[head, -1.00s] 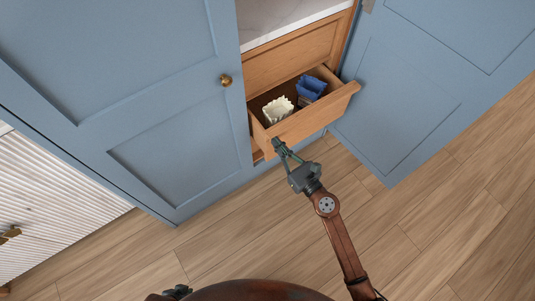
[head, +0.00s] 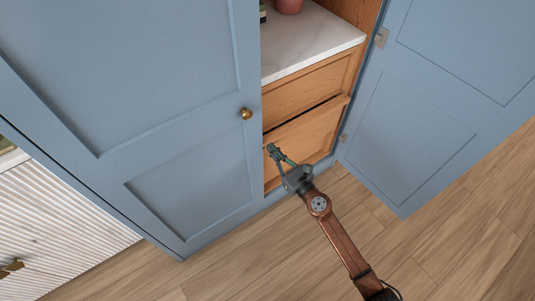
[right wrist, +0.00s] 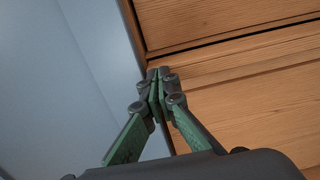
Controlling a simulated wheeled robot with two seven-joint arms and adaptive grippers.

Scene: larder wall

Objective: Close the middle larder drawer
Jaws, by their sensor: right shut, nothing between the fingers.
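The middle larder drawer (head: 312,135) has a plain wooden front below another wooden drawer front (head: 305,95). It sits in or almost in the cabinet, with a narrow dark gap along its top edge. I cannot tell whether it is fully flush. Its inside and contents are hidden. In the right wrist view the drawer front (right wrist: 250,110) fills the right side. My right gripper (head: 271,149) is shut and empty, with its fingertips at the left part of the drawer front. The fingertips (right wrist: 158,74) look touching or very close to the wood. My left gripper is out of view.
A closed blue door (head: 190,130) with a brass knob (head: 246,114) stands left of the drawers. An open blue door (head: 415,130) stands at the right. The wooden floor (head: 440,245) is clear.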

